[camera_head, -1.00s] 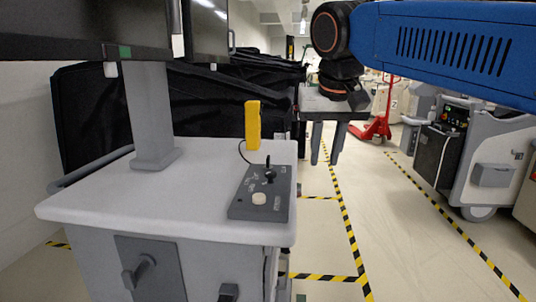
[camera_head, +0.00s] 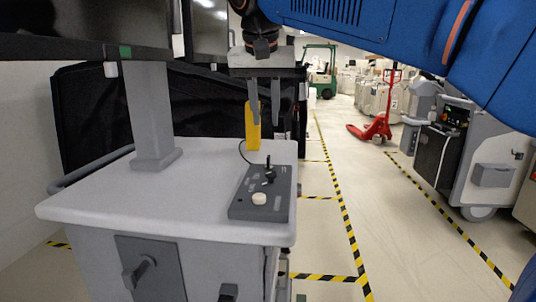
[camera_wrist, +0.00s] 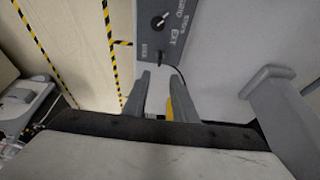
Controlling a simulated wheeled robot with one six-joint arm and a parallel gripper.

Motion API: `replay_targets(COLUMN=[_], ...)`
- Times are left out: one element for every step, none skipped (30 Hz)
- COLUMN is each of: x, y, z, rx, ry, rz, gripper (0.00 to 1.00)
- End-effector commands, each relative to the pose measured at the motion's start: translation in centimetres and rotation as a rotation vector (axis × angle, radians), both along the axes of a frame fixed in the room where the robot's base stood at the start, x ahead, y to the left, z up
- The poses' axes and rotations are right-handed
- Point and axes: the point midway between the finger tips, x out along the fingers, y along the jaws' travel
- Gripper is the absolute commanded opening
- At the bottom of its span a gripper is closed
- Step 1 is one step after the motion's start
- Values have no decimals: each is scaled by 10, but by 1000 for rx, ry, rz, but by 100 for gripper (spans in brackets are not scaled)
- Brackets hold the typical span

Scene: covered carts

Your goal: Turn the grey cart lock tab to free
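The grey cart (camera_head: 110,205) stands in front of me. On its front face a dark grey plate (camera_head: 165,285) carries a grey tab-like handle (camera_head: 140,272), tilted. A second dark tab (camera_head: 228,292) sits lower right at the picture's bottom edge. I cannot tell for sure which is the lock tab. Neither shows in the wrist view. My gripper (camera_head: 265,116) is open and empty, fingers down, above the back right part of the cart top, far from both tabs. Its fingers also show apart in the wrist view (camera_wrist: 161,78).
A control box (camera_head: 260,195) with a black knob and pale button lies on the cart top; it shows in the wrist view (camera_wrist: 148,45). A yellow upright device (camera_head: 252,135) stands close behind the fingers. A monitor post (camera_head: 150,115) rises at left.

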Motion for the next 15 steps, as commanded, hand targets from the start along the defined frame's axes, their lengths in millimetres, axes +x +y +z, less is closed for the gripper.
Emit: replay_targets(x=[3,5,7,10,12,14,16,18,21,23,25,27,29,31,34], y=[-1,-2,-2,-2,-3,-4,-4,-4,-5,-5,-6,-6,-6,-7,-7], z=[-9,-14,-21,-25,-30,-37,-42,-47,-53,-58,-63,-70,-74,-79,-85], rx=[-1,-1,-1,-1,-1,-1,-1,-1,-1,-1,-1,-1,-1,-1,-1], ry=[2,2,3,2,2,2,2,3,2,2,3,2,2,2,2], rz=[-1,-1,-1,-1,-1,-1,0,-1,0,0,-1,0,0,0,0], gripper=[25,25,25,25,25,25,25,25,25,25,25,25,25,25,25])
